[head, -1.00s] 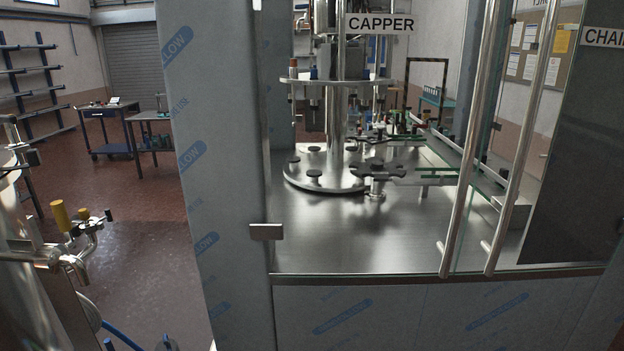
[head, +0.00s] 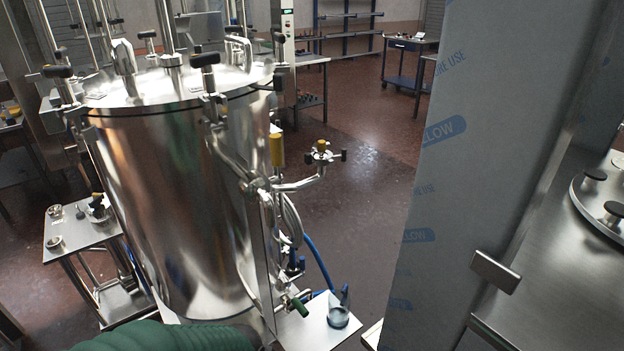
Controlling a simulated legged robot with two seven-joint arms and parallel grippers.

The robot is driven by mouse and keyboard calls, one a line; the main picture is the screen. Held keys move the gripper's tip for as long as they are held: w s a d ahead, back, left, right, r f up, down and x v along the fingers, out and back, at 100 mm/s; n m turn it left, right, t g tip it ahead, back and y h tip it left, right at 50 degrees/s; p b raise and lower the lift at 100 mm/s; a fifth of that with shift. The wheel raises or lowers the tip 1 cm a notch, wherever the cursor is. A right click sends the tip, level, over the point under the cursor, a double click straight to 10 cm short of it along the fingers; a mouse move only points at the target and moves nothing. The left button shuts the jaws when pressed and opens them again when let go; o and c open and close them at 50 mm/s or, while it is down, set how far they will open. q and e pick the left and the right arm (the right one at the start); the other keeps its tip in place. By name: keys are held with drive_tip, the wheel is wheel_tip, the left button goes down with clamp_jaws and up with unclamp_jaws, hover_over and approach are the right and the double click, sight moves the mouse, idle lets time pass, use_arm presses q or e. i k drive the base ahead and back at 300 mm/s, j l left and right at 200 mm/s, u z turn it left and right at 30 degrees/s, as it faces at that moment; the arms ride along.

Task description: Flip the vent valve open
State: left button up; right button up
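A shiny steel tank (head: 180,200) with a clamped lid (head: 178,83) stands at left centre in the head view. A pipe branch (head: 295,184) comes off its right side, with an upright yellow handle (head: 277,149) and a small yellow-topped fitting with black knobs (head: 322,152). A green-handled valve (head: 299,306) sits low at the tank's right. I cannot tell which of these is the vent valve, or whether it is open. Neither of my grippers is in view.
A film-wrapped cabinet post (head: 440,190) stands right of the tank, with a metal latch (head: 496,271). A blue hose (head: 321,262) hangs between them. A small steel side table (head: 80,235) stands at left. A green ribbed thing (head: 165,338) crosses the bottom edge.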

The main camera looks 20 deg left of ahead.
sight(275, 139)
drive_tip(key=i+l+u, duration=0.15)
drive_tip(key=u, duration=0.3)
drive_tip(key=i+l+u, duration=0.25)
drive_tip(key=u, duration=0.2)
drive_tip(key=i+l+u, duration=0.4)
drive_tip(key=k+j+z, duration=0.1)
drive_tip(key=k+j, duration=0.2)
drive_tip(key=k, duration=0.1)
